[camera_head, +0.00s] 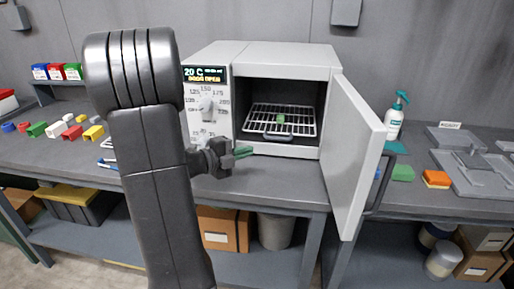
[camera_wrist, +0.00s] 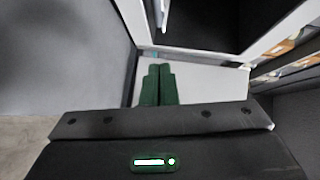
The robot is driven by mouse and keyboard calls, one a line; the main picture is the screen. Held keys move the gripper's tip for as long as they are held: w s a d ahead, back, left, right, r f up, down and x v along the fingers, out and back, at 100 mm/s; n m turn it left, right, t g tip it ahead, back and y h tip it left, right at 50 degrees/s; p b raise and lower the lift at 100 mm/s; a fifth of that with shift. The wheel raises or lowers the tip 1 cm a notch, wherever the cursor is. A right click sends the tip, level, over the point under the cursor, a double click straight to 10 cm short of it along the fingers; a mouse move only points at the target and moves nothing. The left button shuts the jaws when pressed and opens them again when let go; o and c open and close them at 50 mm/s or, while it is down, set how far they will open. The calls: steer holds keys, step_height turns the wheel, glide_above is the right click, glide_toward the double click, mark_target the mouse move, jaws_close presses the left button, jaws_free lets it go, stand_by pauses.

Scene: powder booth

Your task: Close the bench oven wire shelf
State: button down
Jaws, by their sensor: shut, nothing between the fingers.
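The bench oven (camera_head: 290,53) stands on the bench with its door (camera_head: 352,150) swung wide open to the right. The wire shelf (camera_head: 262,113) shows in the opening, with a dark handle (camera_head: 282,136) along its front edge. That edge is near the oven mouth; I cannot tell how far it protrudes. A small green piece (camera_head: 281,119) lies on the shelf. My gripper (camera_head: 245,152) is shut and empty, its green fingers low before the oven's left front, left of the shelf handle. The wrist view shows the fingers (camera_wrist: 158,85) together; the shelf cannot be made out there.
The open door sticks out past the bench's front edge on the right. Coloured blocks (camera_head: 72,132) and small boxes are on the left. Bench top before the oven (camera_head: 285,178) is clear.

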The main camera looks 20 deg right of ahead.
steer(key=p, duration=0.3)
steer(key=r+p, duration=0.1)
steer(key=p, duration=0.3)
steer(key=shift+w+a, duration=0.15)
steer(key=shift+w, duration=0.05)
steer(key=shift+f+p, duration=0.1)
steer(key=shift+p, duration=0.3)
steer(key=p, duration=0.4)
glide_toward(280, 139)
steer(key=s+d, duration=0.2)
steer(key=d, duration=0.2)
steer(key=shift+w+d+f+p, duration=0.15)
steer(key=shift+w+d, duration=0.1)
steer(key=shift+w, duration=0.35)
steer(key=shift+w+d+f+p, duration=0.15)
steer(key=shift+w+d, duration=0.1)
steer(key=shift+w, duration=0.35)
steer(key=shift+w+d+f+p, duration=0.15)
steer(key=shift+w+d, duration=0.1)
steer(key=shift+w, duration=0.3)
